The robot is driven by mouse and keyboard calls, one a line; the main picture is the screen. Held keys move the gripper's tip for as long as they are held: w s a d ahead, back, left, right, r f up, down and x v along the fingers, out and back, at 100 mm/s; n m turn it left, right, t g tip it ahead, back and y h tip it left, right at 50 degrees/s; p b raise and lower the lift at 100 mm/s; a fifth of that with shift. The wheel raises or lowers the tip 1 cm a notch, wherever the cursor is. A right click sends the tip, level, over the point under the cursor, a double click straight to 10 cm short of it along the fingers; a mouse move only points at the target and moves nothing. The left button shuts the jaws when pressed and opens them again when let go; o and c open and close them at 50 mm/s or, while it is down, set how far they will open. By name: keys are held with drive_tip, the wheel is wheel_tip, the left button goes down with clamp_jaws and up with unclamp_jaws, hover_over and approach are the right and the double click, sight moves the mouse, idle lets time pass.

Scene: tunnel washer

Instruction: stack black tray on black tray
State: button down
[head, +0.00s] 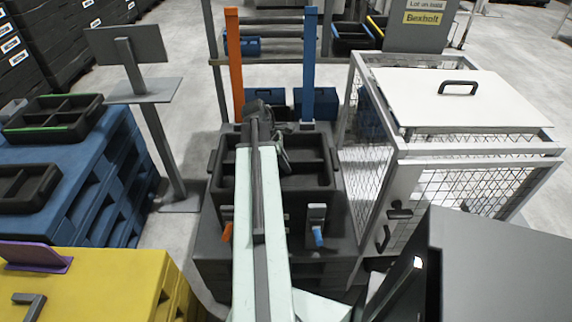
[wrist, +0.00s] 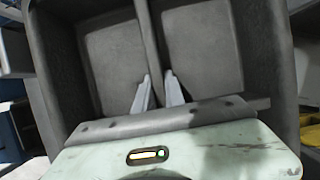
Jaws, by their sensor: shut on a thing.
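A black tray (head: 318,178) with compartments is in the middle of the head view, between an orange post and a blue post. It fills much of the wrist view, where two compartments (wrist: 203,45) lie either side of a divider (wrist: 153,35). My gripper (wrist: 160,90) has one finger on each side of this divider and is shut on it. In the head view my arm covers part of the tray, and the fingertips are hidden. The tray is at the dark stand; I cannot tell whether it touches it or what lies under it.
Two more black trays, one with a green strip (head: 50,118) and a nearer one (head: 28,187), lie on blue pallets (head: 95,180) at left. A sign stand (head: 140,90) is behind. A mesh cage (head: 450,130) stands close at right, a yellow pallet (head: 110,275) at front left.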

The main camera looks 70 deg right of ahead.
drive_tip(key=shift+f, duration=0.25)
drive_tip(key=c, duration=1.4)
unclamp_jaws()
drive_tip(key=shift+r, duration=0.1)
drive_tip(key=shift+r+p, duration=0.55)
drive_tip(key=shift+r, duration=0.05)
drive_tip(key=p+v, duration=1)
drive_tip(key=v, duration=0.1)
drive_tip(key=shift+w+a+r+p, duration=0.1)
drive_tip(key=shift+w+r+p, duration=0.15)
drive_tip(key=shift+p, duration=0.1)
